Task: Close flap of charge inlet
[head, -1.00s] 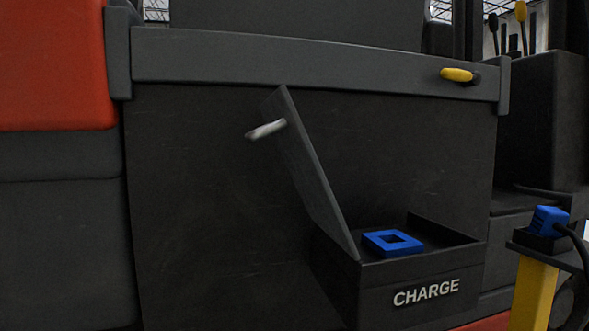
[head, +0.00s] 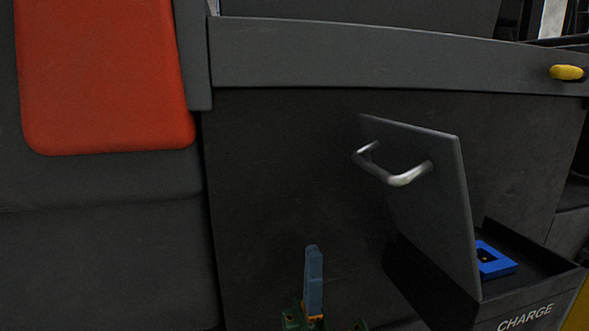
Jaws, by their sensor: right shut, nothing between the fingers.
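The dark grey flap (head: 435,190) of the charge inlet stands open, tilted up from the left side of the inlet box (head: 530,312) marked CHARGE. A silver bar handle (head: 403,178) sits on the flap's outer face, towards the left. A blue square socket frame (head: 496,261) shows inside the open box, partly hidden by the flap. My right gripper (head: 313,262) is at the bottom of the view, its blue fingers together, pointing up and empty. It is left of and below the handle, apart from the flap. My left gripper is not in view.
The dark vehicle side panel (head: 290,180) stands behind the flap. A red panel (head: 105,75) is at upper left and a yellow knob (head: 566,72) at upper right. The space between my gripper and the flap looks clear.

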